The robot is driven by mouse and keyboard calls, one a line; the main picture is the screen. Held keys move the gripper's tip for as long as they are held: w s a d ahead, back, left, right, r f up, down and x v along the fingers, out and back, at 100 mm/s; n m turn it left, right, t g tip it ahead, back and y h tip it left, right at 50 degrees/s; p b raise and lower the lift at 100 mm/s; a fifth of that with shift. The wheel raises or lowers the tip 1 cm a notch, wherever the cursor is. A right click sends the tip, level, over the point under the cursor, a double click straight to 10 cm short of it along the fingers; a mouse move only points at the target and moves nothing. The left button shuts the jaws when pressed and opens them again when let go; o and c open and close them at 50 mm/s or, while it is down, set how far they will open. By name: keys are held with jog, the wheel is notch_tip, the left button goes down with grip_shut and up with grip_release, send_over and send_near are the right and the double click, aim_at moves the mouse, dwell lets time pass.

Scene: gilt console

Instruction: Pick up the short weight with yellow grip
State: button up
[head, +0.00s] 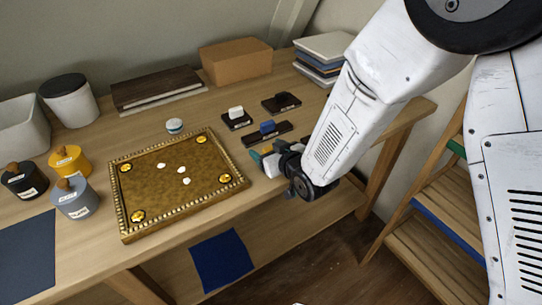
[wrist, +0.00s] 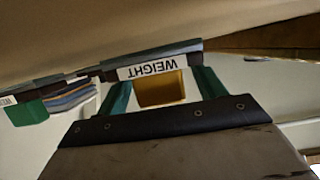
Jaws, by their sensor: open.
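In the wrist view, seen upside down, a weight has a dark base, a white label reading WEIGHT (wrist: 152,67) and a yellow grip (wrist: 160,91). My gripper (wrist: 157,82) is open, with one green finger on each side of the yellow grip. Small gaps show between the fingers and the grip. In the head view my gripper (head: 277,162) is low at the console's front right, beside the gilt tray. It hides the yellow-grip weight there.
Near my gripper stand weights with a blue grip (head: 267,127), a white grip (head: 236,113) and a dark grip (head: 281,102). The gilt tray (head: 180,222) lies left. A green block (wrist: 27,113) shows in the wrist view. A stepladder (head: 440,210) stands right.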

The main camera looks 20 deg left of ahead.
jog(key=shift+w+a+f, duration=0.15)
jog(key=shift+w+a, duration=0.1)
jog(key=shift+a, duration=0.05)
jog(key=c, duration=1.2)
jog(key=shift+o, duration=0.2)
